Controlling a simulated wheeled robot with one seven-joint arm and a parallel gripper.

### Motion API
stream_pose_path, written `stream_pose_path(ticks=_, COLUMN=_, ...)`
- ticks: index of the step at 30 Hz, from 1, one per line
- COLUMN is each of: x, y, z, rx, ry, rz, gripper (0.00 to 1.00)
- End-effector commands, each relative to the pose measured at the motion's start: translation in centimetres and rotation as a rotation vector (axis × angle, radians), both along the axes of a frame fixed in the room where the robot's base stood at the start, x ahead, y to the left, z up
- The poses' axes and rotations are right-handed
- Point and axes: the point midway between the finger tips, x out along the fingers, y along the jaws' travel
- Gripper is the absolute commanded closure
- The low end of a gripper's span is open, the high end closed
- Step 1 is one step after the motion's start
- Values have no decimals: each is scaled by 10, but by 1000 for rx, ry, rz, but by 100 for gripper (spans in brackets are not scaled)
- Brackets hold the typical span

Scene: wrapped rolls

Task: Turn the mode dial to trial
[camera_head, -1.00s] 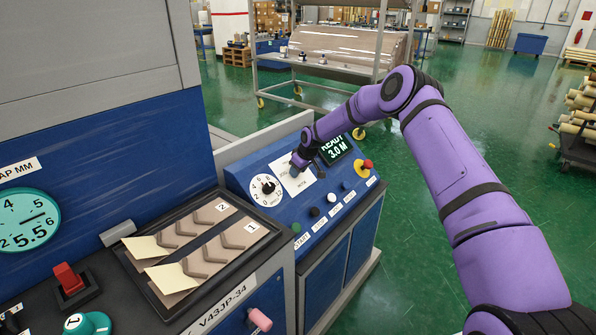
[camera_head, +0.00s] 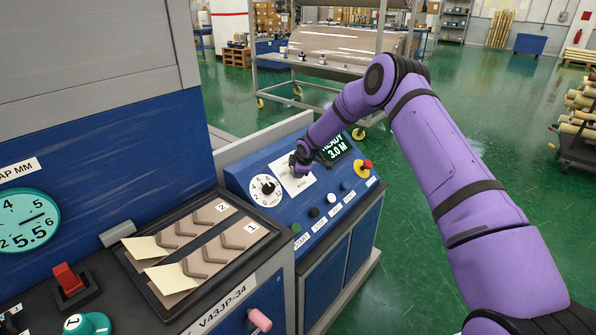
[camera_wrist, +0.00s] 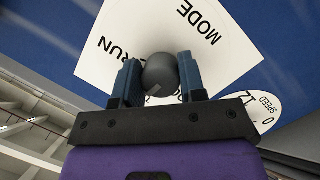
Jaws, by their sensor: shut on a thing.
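The mode dial (camera_wrist: 160,72) is a dark round knob on a white plate (camera_wrist: 112,38) on the sloped blue control panel. The plate reads MODE and RUN in the wrist view; other lettering is partly covered by my fingers, and I cannot read a trial mark. My gripper (camera_wrist: 159,84) is shut on the dial, one blue-grey finger on each side. A light mark shows on the knob's lower part. In the head view my gripper (camera_head: 299,166) is at the white plate and hides the dial.
A white speed dial (camera_head: 265,188) sits close left of the plate. A display (camera_head: 336,147) reading READY 3.0 M is to the right. Open green floor lies to the right.

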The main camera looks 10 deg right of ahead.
Motion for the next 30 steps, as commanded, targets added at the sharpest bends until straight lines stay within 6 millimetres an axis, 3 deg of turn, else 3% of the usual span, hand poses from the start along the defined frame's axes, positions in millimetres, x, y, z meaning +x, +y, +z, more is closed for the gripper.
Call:
stream_pose_path(ticks=22, x=0, y=0, z=0, rx=-48, ry=-36, rz=71, gripper=86)
stream_pose_path(ticks=23, x=0, y=0, z=0, rx=-48, ry=-36, rz=71, gripper=60)
stream_pose_path(ticks=26, x=0, y=0, z=0, rx=-48, ry=-36, rz=70, gripper=37)
stream_pose_path(ticks=30, x=0, y=0, z=0, rx=-48, ry=-35, rz=70, gripper=37)
